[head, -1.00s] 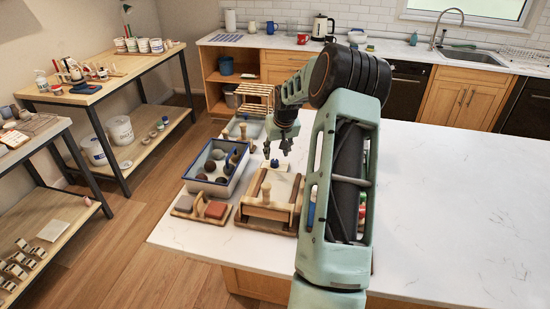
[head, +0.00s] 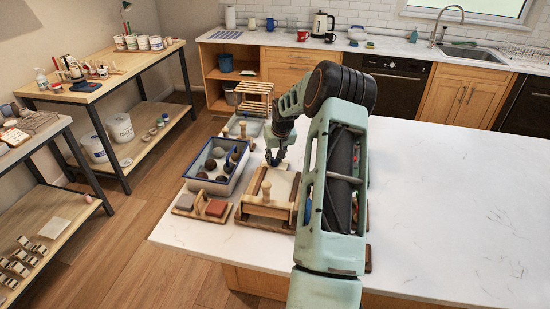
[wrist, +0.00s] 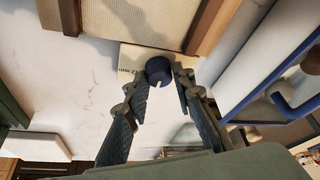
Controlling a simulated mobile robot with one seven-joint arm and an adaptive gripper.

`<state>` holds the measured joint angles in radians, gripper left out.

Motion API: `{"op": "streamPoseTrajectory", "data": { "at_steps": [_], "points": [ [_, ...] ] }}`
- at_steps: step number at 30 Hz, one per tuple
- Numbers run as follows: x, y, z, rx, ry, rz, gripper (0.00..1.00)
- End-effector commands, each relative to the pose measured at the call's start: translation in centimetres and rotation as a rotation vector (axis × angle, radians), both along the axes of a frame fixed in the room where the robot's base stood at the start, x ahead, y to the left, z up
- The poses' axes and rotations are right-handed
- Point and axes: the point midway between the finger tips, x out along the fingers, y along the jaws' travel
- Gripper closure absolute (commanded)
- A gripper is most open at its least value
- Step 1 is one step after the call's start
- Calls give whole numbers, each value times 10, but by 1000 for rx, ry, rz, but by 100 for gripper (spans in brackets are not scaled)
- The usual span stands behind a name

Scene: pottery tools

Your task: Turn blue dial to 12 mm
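The blue dial (wrist: 159,70) is a dark round knob with a short white pointer line facing the bottom of the wrist view. My gripper (wrist: 160,76) has one fingertip on each side of the dial, with what looks like a narrow gap; contact is not clear. In the head view my gripper (head: 274,156) points down at the slab roller's far end, and it mostly hides the dial. The wooden slab roller (head: 267,211) stands on the white counter.
A blue-rimmed tray (head: 207,183) of dark balls stands close left of my gripper; its blue rim also shows in the wrist view (wrist: 262,75). A board with blocks (head: 187,202) lies in front of it. The counter's right side (head: 450,210) is clear.

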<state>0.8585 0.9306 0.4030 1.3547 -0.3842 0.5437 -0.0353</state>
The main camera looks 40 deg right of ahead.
Motion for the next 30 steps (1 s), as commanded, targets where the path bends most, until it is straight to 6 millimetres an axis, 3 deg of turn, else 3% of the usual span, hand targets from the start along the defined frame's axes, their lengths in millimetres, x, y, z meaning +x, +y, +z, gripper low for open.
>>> {"op": "streamPoseTrajectory", "data": {
  "at_steps": [4,16,30],
  "points": [
    [0,0,0,0,0,0,100],
    [1,1,-3,-3,0,-71,100],
    [3,4,-5,-4,-1,-456,100]
  ]
}}
